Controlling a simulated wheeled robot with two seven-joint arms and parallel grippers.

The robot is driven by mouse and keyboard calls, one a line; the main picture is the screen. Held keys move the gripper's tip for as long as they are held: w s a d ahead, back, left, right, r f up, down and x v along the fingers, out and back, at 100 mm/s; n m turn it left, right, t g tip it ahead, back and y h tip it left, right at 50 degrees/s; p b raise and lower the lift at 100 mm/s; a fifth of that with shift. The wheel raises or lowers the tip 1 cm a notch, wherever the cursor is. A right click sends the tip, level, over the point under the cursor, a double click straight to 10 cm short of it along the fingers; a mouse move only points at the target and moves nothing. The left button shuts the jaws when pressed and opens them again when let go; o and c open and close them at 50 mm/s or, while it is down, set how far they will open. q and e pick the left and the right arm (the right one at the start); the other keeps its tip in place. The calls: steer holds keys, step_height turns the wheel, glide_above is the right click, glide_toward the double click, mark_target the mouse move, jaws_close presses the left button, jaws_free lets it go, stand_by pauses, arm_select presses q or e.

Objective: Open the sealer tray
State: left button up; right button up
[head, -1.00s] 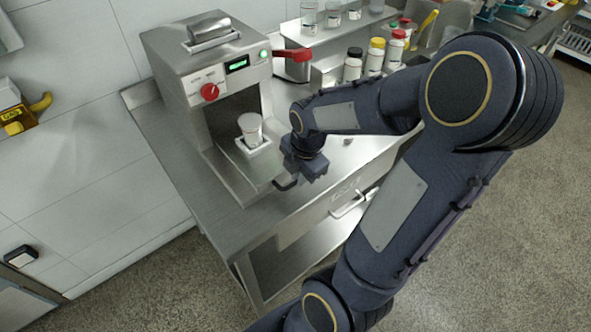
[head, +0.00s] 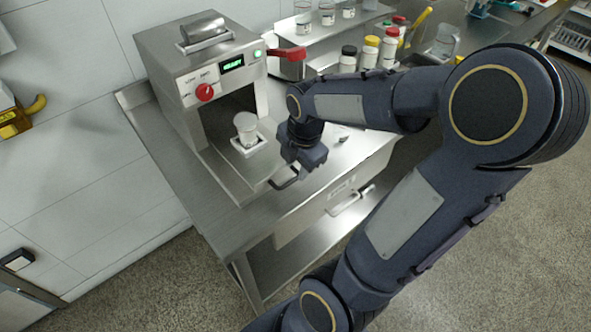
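The sealer (head: 205,65) is a steel machine with a red knob, a lit green display and a red lever. Its tray (head: 232,178) lies at the front opening, extending onto the bench side. A white cup (head: 245,125) stands upright in a white square holder on it. The tray's dark handle (head: 285,181) shows at the front edge. My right gripper (head: 300,165) is right beside the handle, pointing down. Its fingertips are hidden, so I cannot tell whether it touches or grips the handle. My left gripper is not in view.
The steel bench (head: 215,225) has a drawer with a bar handle (head: 350,201) below. Several bottles (head: 370,52) and a shelf of glass jars (head: 326,12) stand behind my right arm. The bench's left strip is clear.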

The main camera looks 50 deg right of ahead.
steer(key=r, duration=0.4)
steer(key=shift+s, duration=0.35)
steer(key=shift+a, duration=0.1)
steer(key=s+a+r+m+t+y, duration=0.1)
steer(key=s+a+m, duration=0.3)
steer(key=a+m, duration=0.4)
steer(key=s+a+m+t+y, duration=0.2)
steer(key=s+a+m+y, duration=0.1)
steer(key=a+m, duration=0.5)
steer(key=m, duration=0.2)
steer(key=shift+s+r+m+t, duration=0.35)
steer(key=shift+s+m+t, duration=0.05)
